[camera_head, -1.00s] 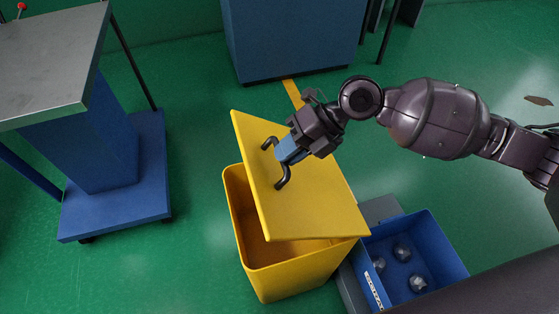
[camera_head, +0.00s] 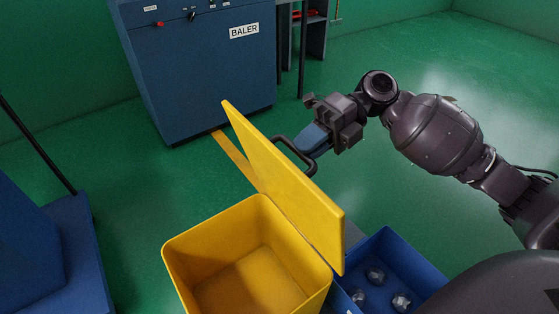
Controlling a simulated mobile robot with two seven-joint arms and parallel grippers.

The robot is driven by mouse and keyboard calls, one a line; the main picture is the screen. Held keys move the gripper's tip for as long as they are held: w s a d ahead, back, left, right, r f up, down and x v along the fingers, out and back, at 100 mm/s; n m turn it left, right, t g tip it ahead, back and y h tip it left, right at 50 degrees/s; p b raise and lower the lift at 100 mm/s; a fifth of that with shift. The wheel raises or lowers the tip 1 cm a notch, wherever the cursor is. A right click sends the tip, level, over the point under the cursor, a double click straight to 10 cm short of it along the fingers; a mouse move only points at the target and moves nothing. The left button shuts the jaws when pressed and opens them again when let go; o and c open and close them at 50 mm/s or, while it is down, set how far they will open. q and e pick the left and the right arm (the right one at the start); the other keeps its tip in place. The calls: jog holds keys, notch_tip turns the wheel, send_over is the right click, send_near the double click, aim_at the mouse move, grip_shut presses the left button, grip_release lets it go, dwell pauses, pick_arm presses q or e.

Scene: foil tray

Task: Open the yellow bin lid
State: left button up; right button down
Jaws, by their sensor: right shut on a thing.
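The yellow bin (camera_head: 180,262) stands on the green floor at the lower middle, and its inside is in plain view and looks empty. Its yellow lid (camera_head: 285,185) is raised to a steep tilt along the bin's right side. A dark bar handle (camera_head: 309,165) is on the lid's outer face. My right gripper (camera_head: 308,145) comes in from the right and is shut on the handle; its blue fingers partly cover it. My left gripper is not in view.
A blue bin (camera_head: 395,245) with several crumpled foil balls sits right of the yellow bin. A blue machine labelled BALER (camera_head: 200,75) stands at the back. A blue base (camera_head: 75,255) is at the left. Green floor (camera_head: 130,180) lies open between them.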

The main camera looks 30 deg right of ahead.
pick_arm(q)
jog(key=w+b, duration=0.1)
jog(key=b, duration=0.2)
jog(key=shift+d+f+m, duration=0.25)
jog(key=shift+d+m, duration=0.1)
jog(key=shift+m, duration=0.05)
pick_arm(e)
jog(key=d+f+y, duration=0.4)
jog(key=d+y, duration=0.1)
jog(key=d, duration=0.7)
jog(key=shift+f+y, duration=0.3)
jog(key=shift+f, duration=0.1)
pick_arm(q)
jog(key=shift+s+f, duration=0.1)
pick_arm(e)
jog(key=shift+d, duration=0.1)
jog(key=c, duration=1.1)
grip_release()
jog(key=shift+w, duration=0.15)
jog(key=shift+d+r, duration=0.1)
jog(key=shift+r, duration=0.1)
jog(key=shift+d+r, duration=0.1)
jog(key=shift+r, duration=0.15)
